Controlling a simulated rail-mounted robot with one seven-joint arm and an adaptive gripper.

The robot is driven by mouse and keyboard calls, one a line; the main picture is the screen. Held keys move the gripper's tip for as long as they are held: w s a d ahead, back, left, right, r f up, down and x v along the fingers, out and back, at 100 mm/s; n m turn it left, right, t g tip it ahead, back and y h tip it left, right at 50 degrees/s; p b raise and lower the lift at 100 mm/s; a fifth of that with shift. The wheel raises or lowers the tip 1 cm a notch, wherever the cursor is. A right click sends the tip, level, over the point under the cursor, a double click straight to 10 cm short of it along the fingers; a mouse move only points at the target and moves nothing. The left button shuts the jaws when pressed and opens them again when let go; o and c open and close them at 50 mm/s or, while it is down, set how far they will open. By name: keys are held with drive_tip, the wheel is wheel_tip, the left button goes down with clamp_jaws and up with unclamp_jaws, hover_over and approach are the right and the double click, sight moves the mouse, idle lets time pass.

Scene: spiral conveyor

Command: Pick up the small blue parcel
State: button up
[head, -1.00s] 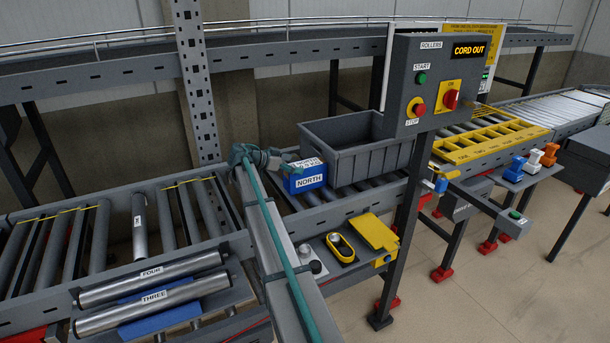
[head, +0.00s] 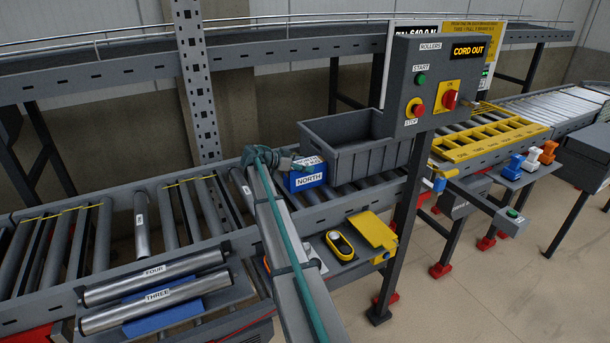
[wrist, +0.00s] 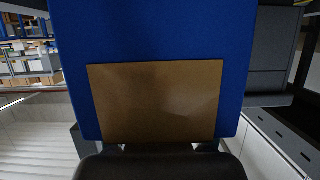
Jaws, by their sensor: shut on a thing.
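The small blue parcel (head: 292,184) is beside the grey tote on the conveyor in the head view, with a white NORTH label on its front and another label on top. In the wrist view the parcel (wrist: 150,35) fills the middle, very close, with a brown panel on its face. My gripper (head: 287,164) is at the parcel's upper left side and is shut on it. Its fingertips are mostly hidden; a dark part of it shows at the bottom of the wrist view. I cannot tell whether the parcel is clear of the rollers.
The grey tote (head: 350,158) stands just right of the parcel. A control post (head: 402,215) with a CORD OUT panel (head: 442,80) rises in front of the conveyor. Loose rollers (head: 155,277) lie at the left. A yellow grid (head: 490,138) covers rollers at the right.

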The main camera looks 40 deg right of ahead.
drive_tip(key=shift+f, duration=0.1)
drive_tip(key=c, duration=0.5)
drive_tip(key=shift+a, duration=0.1)
